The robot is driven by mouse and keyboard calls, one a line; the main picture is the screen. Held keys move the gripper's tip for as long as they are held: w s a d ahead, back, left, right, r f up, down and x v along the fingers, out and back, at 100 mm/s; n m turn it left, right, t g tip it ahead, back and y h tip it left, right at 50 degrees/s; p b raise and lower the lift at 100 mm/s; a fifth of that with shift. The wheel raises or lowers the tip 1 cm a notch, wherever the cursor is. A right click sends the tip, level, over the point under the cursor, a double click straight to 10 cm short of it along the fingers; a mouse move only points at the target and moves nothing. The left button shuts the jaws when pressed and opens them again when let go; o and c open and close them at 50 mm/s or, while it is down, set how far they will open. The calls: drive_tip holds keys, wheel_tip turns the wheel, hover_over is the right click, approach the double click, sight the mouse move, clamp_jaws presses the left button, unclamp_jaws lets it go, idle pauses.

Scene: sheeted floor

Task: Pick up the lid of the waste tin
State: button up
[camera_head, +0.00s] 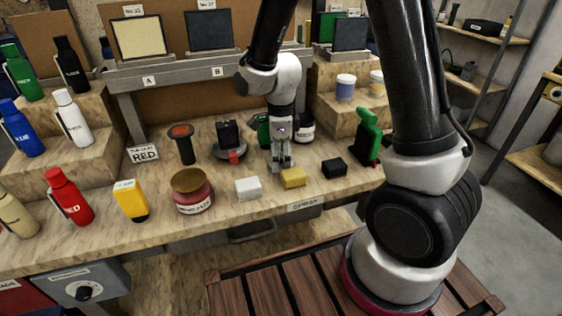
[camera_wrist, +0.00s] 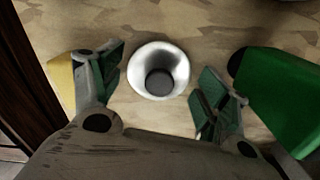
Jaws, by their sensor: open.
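A round dark red tin (camera_head: 193,201) with a white label stands near the front of the bench in the head view. It appears to be the waste tin, but its label is too small to read surely. Its brownish lid (camera_head: 187,180) sits on top. My gripper (camera_head: 281,165) points down to the right of the tin, behind the yellow block, apart from the lid. In the wrist view my gripper (camera_wrist: 160,92) is open. A round white flared piece (camera_wrist: 160,70) with a dark centre shows between the fingers; nothing visibly grips it. The lid is not identifiable in the wrist view.
A white block (camera_head: 248,188), a yellow block (camera_head: 293,178) and a black block (camera_head: 334,168) lie along the front. A red-black tool (camera_head: 183,145) stands behind the tin.

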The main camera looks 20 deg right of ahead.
drive_tip(key=shift+f, duration=0.1)
drive_tip(key=shift+c, duration=0.4)
drive_tip(key=c, duration=0.6)
drive_tip(key=shift+s, duration=0.1)
drive_tip(key=shift+c, duration=0.4)
